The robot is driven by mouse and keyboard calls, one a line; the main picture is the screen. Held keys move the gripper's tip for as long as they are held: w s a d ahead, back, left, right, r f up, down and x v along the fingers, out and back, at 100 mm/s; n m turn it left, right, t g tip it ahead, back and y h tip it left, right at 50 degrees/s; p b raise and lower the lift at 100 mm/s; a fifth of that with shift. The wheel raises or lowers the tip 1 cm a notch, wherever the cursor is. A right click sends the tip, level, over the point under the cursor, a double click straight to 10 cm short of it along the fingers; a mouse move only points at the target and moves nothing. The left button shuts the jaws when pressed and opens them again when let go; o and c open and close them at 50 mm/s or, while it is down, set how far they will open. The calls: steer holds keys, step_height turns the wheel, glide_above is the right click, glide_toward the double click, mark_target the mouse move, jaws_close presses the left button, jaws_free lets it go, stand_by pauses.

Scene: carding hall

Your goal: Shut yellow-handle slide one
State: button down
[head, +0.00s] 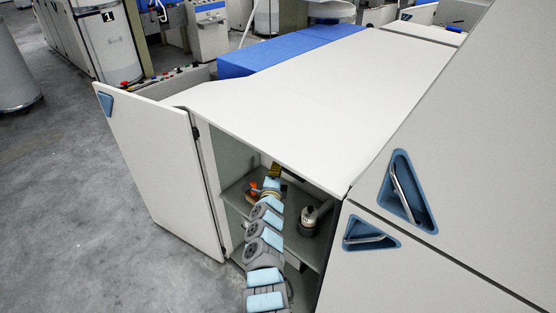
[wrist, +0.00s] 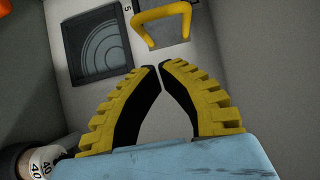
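The yellow handle (wrist: 163,13) is a bent loop on a grey plate, at the top of the wrist view. My gripper (wrist: 160,65) has yellow-backed, black-faced fingers with their tips almost together. The tips point at the handle and look a little short of it, with nothing between them. In the head view my gripper (head: 275,169) is inside the open cabinet, small and partly hidden by my arm. I cannot make out the yellow handle or how far the slide is out there.
A dark square panel with curved lines (wrist: 96,45) is left of the handle. A dial marked 40 (wrist: 42,160) is at lower left, an orange part (wrist: 4,8) at upper left. The cabinet door (head: 165,165) stands open on the left; the white top (head: 285,95) overhangs my arm.

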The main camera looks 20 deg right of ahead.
steer(key=shift+p+v, duration=2.6)
steer(key=shift+v, duration=0.1)
